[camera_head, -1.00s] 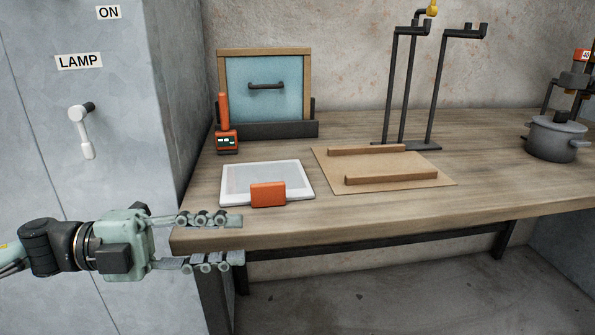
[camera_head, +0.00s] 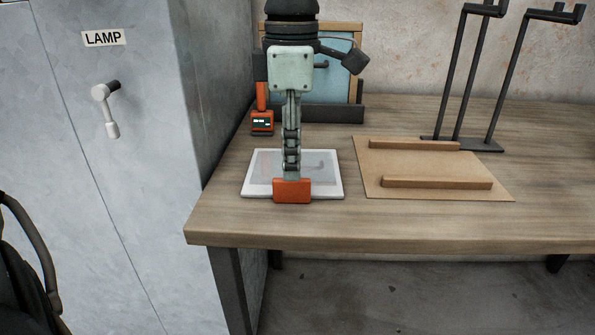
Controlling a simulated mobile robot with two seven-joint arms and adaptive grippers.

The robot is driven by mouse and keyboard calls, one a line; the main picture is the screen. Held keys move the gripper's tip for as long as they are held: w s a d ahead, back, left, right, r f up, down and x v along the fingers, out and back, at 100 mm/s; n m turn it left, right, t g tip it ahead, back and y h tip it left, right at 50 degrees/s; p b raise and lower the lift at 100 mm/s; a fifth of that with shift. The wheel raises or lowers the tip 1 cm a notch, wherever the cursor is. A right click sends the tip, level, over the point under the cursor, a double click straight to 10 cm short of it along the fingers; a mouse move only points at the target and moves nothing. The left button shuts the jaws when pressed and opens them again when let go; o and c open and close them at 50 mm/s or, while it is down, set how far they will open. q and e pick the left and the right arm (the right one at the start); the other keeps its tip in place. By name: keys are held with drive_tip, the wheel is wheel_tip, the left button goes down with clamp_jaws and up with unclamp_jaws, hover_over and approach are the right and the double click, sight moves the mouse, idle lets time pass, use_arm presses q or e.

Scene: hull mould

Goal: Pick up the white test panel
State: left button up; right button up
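The white test panel (camera_head: 333,187) lies flat near the front left of the wooden bench. It has a white rim, a greyish middle and an orange block (camera_head: 292,195) at its front edge. The panel looks level on the bench.
A tan board (camera_head: 430,171) with two wooden strips lies to the right of the panel. Behind stand a wood-framed blue panel (camera_head: 335,88), an orange handheld device (camera_head: 262,122) and a black stand (camera_head: 461,146). A grey cabinet (camera_head: 130,190) borders the left.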

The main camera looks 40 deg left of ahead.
use_arm(q)
wheel_tip(320, 180, down, 5)
drive_tip(key=shift+a+f, duration=0.1)
drive_tip(key=shift+a, duration=0.05)
drive_tip(key=shift+c, duration=0.4)
clamp_jaws()
drive_tip(key=shift+w, duration=0.1)
